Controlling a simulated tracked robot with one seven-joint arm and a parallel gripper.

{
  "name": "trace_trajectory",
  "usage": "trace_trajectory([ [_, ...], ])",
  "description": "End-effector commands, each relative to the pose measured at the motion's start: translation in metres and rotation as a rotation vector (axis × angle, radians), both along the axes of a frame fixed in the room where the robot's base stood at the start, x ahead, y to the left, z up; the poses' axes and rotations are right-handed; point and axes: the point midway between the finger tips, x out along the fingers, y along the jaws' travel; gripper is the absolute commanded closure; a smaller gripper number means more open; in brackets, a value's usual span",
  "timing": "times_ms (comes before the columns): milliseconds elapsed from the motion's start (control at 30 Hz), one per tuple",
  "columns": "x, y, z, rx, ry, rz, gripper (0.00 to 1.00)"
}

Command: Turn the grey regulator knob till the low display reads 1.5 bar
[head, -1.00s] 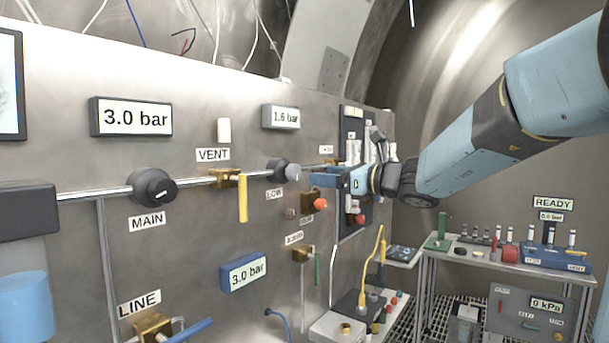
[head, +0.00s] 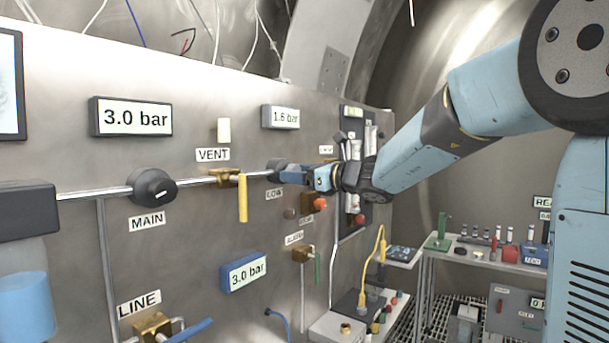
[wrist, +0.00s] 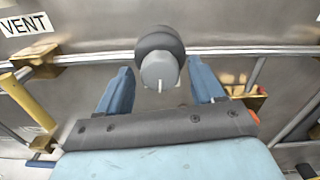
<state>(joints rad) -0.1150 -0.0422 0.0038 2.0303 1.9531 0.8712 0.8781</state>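The grey regulator knob (head: 275,166) sits on the pipe above the LOW label (head: 274,195). In the wrist view the knob (wrist: 160,68) faces me, with a dark collar behind it and a pale pointer mark toward the bottom. My gripper (head: 290,176) is at the knob; in the wrist view its two blue fingers (wrist: 160,76) stand open, one on each side, with a visible gap to the knob. The fingers partly hide the knob in the head view. The low display (head: 281,117) reads about 1.6 or 1.8 bar; the middle digit is too small to be sure.
The yellow VENT lever (head: 243,198) hangs just left of the knob. The MAIN knob (head: 153,187) is farther left, under a 3.0 bar display (head: 131,117). A red button (head: 319,200) and a valve (head: 302,253) are below right. The bench (head: 470,250) is at right.

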Motion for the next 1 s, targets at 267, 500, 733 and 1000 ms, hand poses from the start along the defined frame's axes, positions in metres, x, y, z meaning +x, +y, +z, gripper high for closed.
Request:
trace_trajectory([
  [267, -0.0002, -0.0001, 0.0, 0.0, 0.0, 0.0, 0.6],
  [500, -0.0004, 0.0, 0.0, 0.0, 0.0, 0.001, 0.83],
  [733, -0.0004, 0.0001, -0.0002, -0.031, -0.039, 0.001, 0.87],
  [1000, -0.0005, 0.0003, -0.0004, -0.109, -0.139, 0.002, 0.87],
])
